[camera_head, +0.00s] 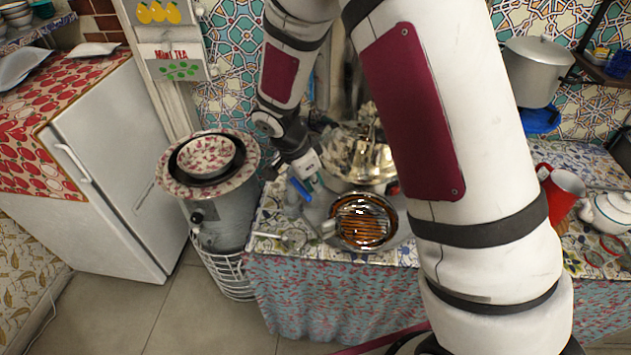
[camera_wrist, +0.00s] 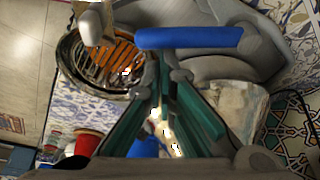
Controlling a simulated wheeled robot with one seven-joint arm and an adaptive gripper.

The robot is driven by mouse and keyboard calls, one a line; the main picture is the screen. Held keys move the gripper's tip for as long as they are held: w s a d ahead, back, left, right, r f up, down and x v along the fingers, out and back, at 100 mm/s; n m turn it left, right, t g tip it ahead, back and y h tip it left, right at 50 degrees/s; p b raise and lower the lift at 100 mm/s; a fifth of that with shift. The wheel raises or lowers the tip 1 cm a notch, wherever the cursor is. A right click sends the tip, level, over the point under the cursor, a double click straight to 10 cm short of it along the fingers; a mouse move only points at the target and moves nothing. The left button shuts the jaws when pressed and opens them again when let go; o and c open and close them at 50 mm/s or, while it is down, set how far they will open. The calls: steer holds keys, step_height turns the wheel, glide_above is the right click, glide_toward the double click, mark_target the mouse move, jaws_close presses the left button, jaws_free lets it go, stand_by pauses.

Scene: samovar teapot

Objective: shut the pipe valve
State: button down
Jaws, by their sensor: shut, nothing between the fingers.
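The pipe valve's blue lever handle (camera_head: 300,189) shows just left of my gripper in the head view. In the wrist view the handle (camera_wrist: 190,38) lies crosswise, straight and nearly level, over a grey rounded body (camera_wrist: 225,67). My gripper (camera_wrist: 158,72) is shut and empty, with its teal fingers converging just below the left part of the handle. I cannot tell whether the fingertips touch it. In the head view my gripper (camera_head: 316,184) is small and partly hidden by the counter clutter. The pipe itself cannot be made out clearly.
A round heater with glowing orange bars (camera_head: 362,221) stands close in front, also in the wrist view (camera_wrist: 118,60). A shiny metal vessel (camera_head: 357,158) is behind. Stacked bowls (camera_head: 207,157) top a grey cylinder at left.

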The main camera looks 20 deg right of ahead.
mark_target(306, 194)
steer(key=a+m, duration=0.1)
steer(key=m, duration=0.1)
steer(key=s+a+m+g, duration=0.1)
steer(key=a+m, duration=0.1)
steer(key=shift+s+m+g+b, duration=0.1)
steer(key=shift+m+g+b, duration=0.2)
steer(key=shift+m+b, duration=0.1)
steer(key=w+a+m+g+p, duration=0.1)
steer(key=a+m, duration=0.4)
steer(key=a, duration=0.1)
steer(key=shift+w+m+g+y, duration=0.15)
steer(key=shift+m+g+y, duration=0.15)
steer(key=shift+w+a, duration=0.1)
steer(key=shift+a, duration=0.1)
stand_by(0.4)
steer(key=shift+w, duration=0.1)
